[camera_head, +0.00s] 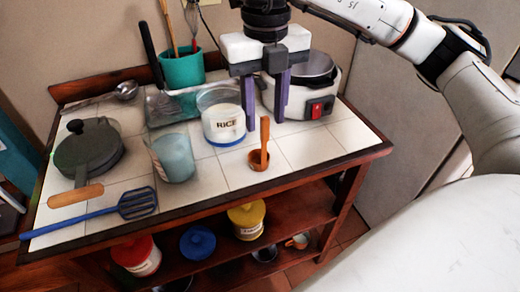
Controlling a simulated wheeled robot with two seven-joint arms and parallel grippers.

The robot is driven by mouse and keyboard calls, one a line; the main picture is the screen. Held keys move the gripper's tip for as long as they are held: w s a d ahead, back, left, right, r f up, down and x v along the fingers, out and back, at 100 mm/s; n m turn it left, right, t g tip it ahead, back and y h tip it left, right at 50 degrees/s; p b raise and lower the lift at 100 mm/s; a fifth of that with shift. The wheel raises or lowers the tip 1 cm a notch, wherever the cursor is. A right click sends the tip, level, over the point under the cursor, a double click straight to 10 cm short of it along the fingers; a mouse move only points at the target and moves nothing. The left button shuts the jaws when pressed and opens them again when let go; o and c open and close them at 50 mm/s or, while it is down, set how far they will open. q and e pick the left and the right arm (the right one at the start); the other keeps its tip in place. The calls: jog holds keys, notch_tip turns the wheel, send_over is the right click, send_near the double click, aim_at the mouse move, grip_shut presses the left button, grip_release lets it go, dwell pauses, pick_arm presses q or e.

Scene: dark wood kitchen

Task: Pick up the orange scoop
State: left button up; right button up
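The orange scoop (260,158) stands on the white tiled top near its front edge, right of the middle. Its handle points up and its bowl rests on the tiles. My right gripper (265,120) comes in from the upper right, pointing down, with its two purple-grey fingers apart. It is open and looks empty. In the picture the fingers end just above the scoop, one on each side of the handle's top; I cannot tell how far behind or above the scoop they are. My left gripper is out of view.
The rice jar (222,120) stands close left of the gripper, and a white cooker (312,92) close right. A glass (173,158), a dark lidded pan (90,150), a blue slotted spatula (110,207) and a teal utensil pot (182,68) are further left. Right front tiles are clear.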

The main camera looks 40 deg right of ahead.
aim_at(263, 136)
jog(key=shift+w+f+p, duration=0.1)
jog(key=shift+f+p, duration=0.35)
jog(key=shift+f, duration=2.6)
grip_shut()
